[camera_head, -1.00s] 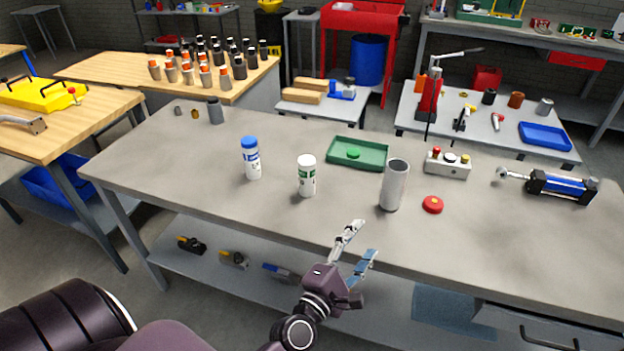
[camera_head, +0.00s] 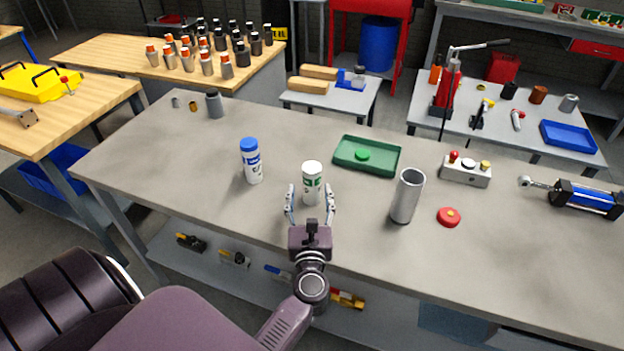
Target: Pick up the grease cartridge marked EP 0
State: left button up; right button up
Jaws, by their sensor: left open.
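Two white cartridges stand upright on the grey workbench (camera_head: 240,210). One cartridge has a blue cap and a blue label (camera_head: 252,162). The other cartridge has a white cap and a green label (camera_head: 312,182). The print on both labels is too small to read, so I cannot tell which is marked EP 0. My left gripper (camera_head: 310,203) is open, with one finger on each side of the green-labelled cartridge in this view. I cannot tell whether the fingers touch it. My right gripper is not in view.
A grey metal tube (camera_head: 407,196) stands right of the gripper, with a red round part (camera_head: 448,217) beside it. A green tray (camera_head: 380,172) lies behind. A button box (camera_head: 466,172) and a blue cylinder (camera_head: 588,198) are at the right. The bench's left part is mostly clear.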

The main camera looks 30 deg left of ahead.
aim_at(312, 186)
pick_arm(q)
jog(key=shift+w+a+r, duration=0.15)
jog(key=shift+w+a, duration=0.15)
jog(key=shift+w, duration=0.3)
jog(key=x, duration=0.1)
jog(key=p+x, duration=0.1)
jog(key=x, duration=0.1)
jog(key=shift+w+f+p, duration=0.25)
jog(key=shift+w+p, duration=0.05)
jog(key=shift+w+a, duration=0.25)
jog(key=shift+w, duration=0.1)
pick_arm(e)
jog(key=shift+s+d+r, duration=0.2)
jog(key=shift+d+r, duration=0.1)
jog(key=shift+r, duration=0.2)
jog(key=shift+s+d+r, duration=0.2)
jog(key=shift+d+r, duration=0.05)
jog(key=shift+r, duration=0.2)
pick_arm(q)
jog(key=shift+c, duration=0.6)
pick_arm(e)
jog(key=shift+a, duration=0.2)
pick_arm(q)
jog(key=c, duration=1.3)
jog(key=shift+c, duration=0.2)
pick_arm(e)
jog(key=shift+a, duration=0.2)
